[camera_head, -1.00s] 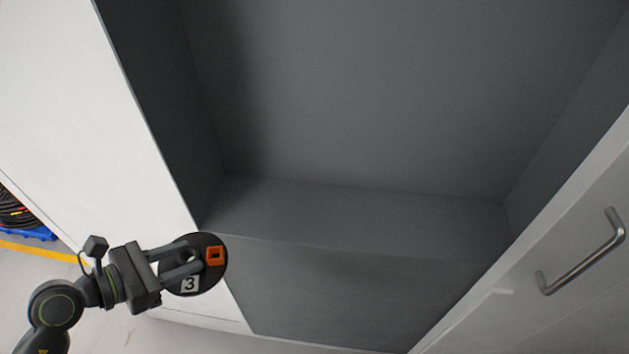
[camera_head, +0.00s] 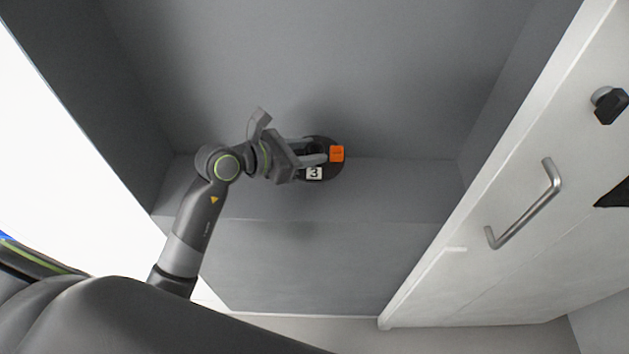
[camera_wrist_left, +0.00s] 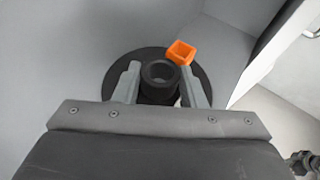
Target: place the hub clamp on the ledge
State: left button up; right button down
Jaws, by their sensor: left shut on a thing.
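The hub clamp (camera_head: 326,173) is a dark round disc with a black hub, an orange block and a white label with a 3. It also shows in the left wrist view (camera_wrist_left: 200,82), with its hub between the fingers. My left gripper (camera_head: 318,159) is shut on the hub clamp. The grey ledge (camera_head: 400,195) runs across the recess, and the clamp shows over its back part. I cannot tell whether the clamp touches the ledge. My right gripper is not in view.
A white door (camera_head: 500,240) with a metal handle (camera_head: 527,205) stands at the right of the recess. A white panel (camera_head: 50,180) bounds the left. The ledge is bare to the right of the clamp.

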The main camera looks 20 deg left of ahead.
pick_arm(q)
send_over(308, 187)
notch_tip(308, 187, down, 4)
jog(key=shift+a+f, duration=0.1)
jog(key=shift+f, duration=2.25)
jog(key=o, duration=1.2)
jog(key=shift+f, duration=0.15)
